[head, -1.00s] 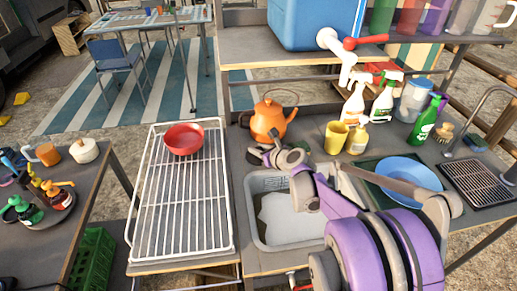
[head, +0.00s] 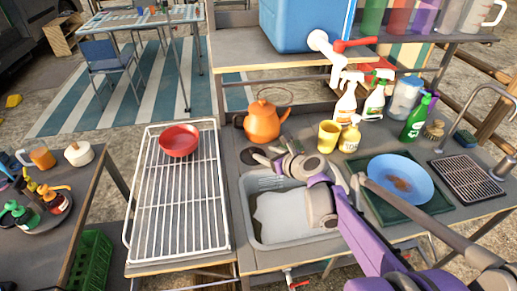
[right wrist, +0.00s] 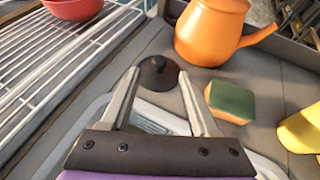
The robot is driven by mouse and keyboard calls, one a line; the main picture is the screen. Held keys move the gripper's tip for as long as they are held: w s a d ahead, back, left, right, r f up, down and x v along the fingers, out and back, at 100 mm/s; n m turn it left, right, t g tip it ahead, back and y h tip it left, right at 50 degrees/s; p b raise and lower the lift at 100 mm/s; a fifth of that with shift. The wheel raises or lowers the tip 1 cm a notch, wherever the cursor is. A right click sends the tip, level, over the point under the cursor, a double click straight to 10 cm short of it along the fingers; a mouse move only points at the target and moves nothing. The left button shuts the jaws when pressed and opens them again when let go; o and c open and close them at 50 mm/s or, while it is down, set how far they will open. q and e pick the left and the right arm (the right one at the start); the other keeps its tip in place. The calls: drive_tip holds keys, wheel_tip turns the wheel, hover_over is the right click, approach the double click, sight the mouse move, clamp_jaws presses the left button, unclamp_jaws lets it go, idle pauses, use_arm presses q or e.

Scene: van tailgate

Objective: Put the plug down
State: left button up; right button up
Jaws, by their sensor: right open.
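The plug, a dark round disc with a small knob, lies on the grey counter just behind the sink's back left corner. It shows in the head view (head: 251,157) and the right wrist view (right wrist: 157,74). My right gripper (right wrist: 160,76) is open, with the plug between and just beyond its fingertips; it does not hold the plug. In the head view my right gripper (head: 268,160) is over the back edge of the sink basin (head: 250,222). My left gripper is not in view.
An orange kettle (head: 263,122) stands behind the plug. A green and yellow sponge (right wrist: 231,100) lies right of the fingers. A yellow cup (head: 328,136) and bottles stand farther right. A white rack (head: 180,205) with a red bowl (head: 179,141) is on the left.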

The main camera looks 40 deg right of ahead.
drive_tip(key=v, duration=0.3)
drive_tip(key=shift+s+f, duration=0.1)
idle(0.6)
